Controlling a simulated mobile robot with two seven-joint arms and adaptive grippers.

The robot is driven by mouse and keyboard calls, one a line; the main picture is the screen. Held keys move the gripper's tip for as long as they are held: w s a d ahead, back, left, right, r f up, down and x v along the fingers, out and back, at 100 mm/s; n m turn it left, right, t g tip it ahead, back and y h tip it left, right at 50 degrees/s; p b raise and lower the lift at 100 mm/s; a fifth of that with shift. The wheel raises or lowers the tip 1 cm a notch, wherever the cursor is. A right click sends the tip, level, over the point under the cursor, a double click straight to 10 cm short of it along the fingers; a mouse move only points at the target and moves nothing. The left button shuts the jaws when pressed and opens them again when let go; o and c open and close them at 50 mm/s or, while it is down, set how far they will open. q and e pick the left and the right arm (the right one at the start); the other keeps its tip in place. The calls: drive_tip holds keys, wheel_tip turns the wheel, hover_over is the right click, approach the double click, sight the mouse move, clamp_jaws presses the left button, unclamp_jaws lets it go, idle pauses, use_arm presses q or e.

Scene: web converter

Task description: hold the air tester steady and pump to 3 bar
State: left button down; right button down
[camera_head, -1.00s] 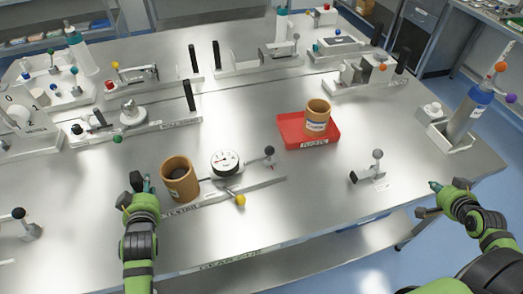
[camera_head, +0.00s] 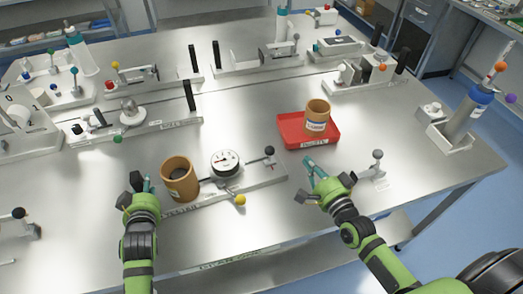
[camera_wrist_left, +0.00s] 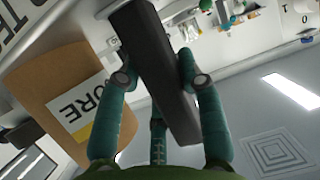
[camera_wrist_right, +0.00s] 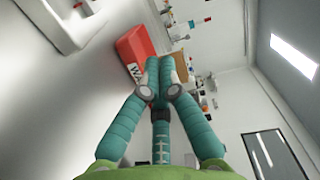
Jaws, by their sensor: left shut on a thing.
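The air tester (camera_head: 262,181) lies on the steel bench, with a round white gauge (camera_head: 226,162), a lever with a black knob (camera_head: 269,150) and a yellow ball (camera_head: 240,199) at its front. A brown cup (camera_head: 179,180) stands at its left end. My left gripper (camera_head: 142,182) is shut on the tester's black handle; in the left wrist view the handle (camera_wrist_left: 153,70) lies between the fingers. My right gripper (camera_head: 310,172) is empty, right of the tester and apart from the lever; its fingertips meet in the right wrist view (camera_wrist_right: 160,68). The gauge reading is too small to tell.
A red tray (camera_head: 290,144) holding a brown cup (camera_head: 317,116) stands behind my right gripper. A small lever stand (camera_head: 372,175) is just right of it. Several other fixtures line the back and left of the bench. Bare steel lies in front of the tester.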

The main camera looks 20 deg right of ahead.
sight(270, 154)
drive_tip(key=w+a, duration=0.1)
drive_tip(key=w, duration=0.1)
drive_tip(key=w+a, duration=0.1)
drive_tip(key=w, duration=0.1)
drive_tip(key=w+a+f, duration=0.1)
drive_tip(key=w, duration=0.2)
drive_tip(key=shift+a, duration=0.25)
drive_tip(key=shift+a+f, duration=0.1)
drive_tip(key=shift+a, duration=0.5)
